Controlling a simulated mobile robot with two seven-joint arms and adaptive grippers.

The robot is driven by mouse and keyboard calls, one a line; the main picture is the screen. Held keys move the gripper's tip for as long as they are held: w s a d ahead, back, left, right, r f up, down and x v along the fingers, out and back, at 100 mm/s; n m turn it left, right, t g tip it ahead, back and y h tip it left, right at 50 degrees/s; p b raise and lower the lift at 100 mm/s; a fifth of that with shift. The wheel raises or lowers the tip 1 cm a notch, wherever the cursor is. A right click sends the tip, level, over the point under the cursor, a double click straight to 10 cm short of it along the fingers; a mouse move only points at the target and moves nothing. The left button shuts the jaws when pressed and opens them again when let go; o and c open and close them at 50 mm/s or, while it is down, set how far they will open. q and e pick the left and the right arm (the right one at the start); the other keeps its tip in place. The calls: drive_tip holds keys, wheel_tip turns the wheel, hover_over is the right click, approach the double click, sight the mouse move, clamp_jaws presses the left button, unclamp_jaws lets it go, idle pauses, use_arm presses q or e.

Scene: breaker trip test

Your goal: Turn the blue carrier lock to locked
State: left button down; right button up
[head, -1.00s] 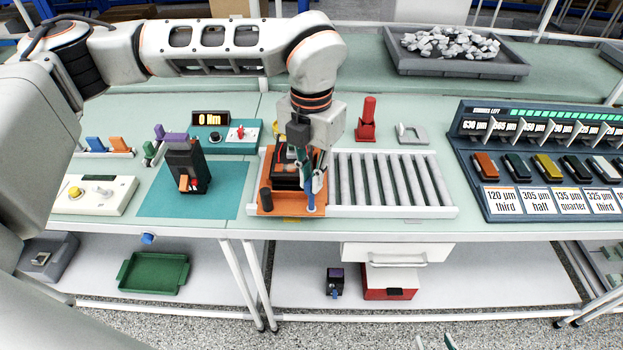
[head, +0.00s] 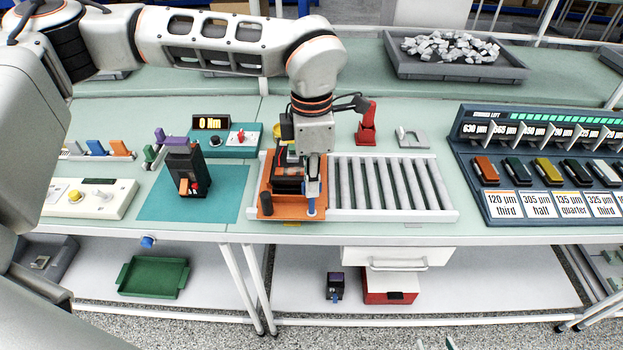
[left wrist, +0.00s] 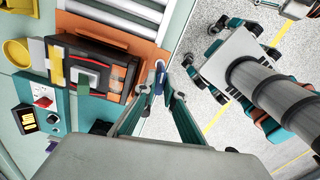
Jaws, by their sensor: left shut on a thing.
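The blue carrier lock (head: 311,206) stands at the front right corner of the orange carrier (head: 285,211). It also shows in the left wrist view (left wrist: 160,70) at the carrier's edge. My left gripper (head: 312,192) points down over this corner and is shut on the lock. In the left wrist view its two fingers (left wrist: 160,92) lie on either side of the lock. A dark breaker (head: 287,178) sits on the carrier, partly hidden by my gripper. Two fingertips of my right gripper (head: 435,343) just show at the bottom edge, apart and empty.
The roller conveyor (head: 385,185) is bare to the right of the carrier. A red toggle clamp (head: 367,125) stands behind it. A black device (head: 188,172) stands on the teal mat (head: 225,190) at left.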

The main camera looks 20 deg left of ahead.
use_arm(q)
drive_tip(key=shift+m, duration=0.7)
drive_tip(key=c, duration=2.1)
unclamp_jaws()
drive_tip(key=shift+c, duration=0.2)
drive_tip(key=shift+r, duration=0.1)
wheel_tip(320, 180, up, 12)
